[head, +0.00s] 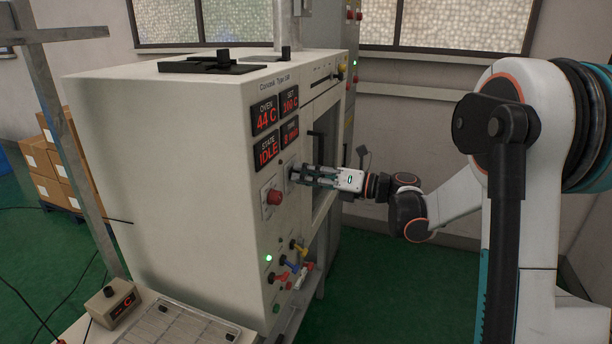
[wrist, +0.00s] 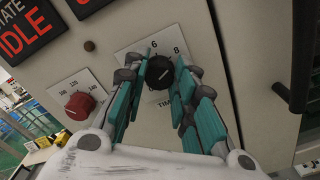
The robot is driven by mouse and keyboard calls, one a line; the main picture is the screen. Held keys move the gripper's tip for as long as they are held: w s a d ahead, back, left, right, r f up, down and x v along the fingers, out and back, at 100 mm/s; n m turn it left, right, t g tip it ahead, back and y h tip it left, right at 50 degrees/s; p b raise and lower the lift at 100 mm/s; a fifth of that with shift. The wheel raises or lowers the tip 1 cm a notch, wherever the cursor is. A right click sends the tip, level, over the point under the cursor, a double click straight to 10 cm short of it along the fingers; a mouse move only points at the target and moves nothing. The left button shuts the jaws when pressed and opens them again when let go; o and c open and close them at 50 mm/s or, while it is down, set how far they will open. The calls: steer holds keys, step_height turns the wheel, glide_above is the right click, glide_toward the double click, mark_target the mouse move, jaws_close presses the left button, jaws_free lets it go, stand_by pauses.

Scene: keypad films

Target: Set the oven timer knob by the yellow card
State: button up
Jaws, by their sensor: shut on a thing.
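The black timer knob (wrist: 160,72) sits on a white dial plate (wrist: 151,49) marked with numbers, with 6 and 8 readable, on the oven's front panel. My gripper (wrist: 159,80) is shut on the knob, one teal finger on each side. In the head view my gripper (head: 299,175) reaches the panel from the right, and its fingers hide the knob. The oven (head: 170,150) is a large cream cabinet. Its red displays (head: 267,134) read OVEN 44 C, SET 200 C and STATE IDLE; the time digits are too blurred to read surely.
A red knob (head: 273,197) is left of the timer knob. Coloured valve handles (head: 285,276) and a green light (head: 268,258) are below. A dark door handle (wrist: 303,50) is to the right.

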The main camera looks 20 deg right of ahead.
steer(key=shift+s+f, duration=0.1)
steer(key=o, duration=1.1)
steer(key=shift+c, duration=0.2)
steer(key=v, duration=1.2)
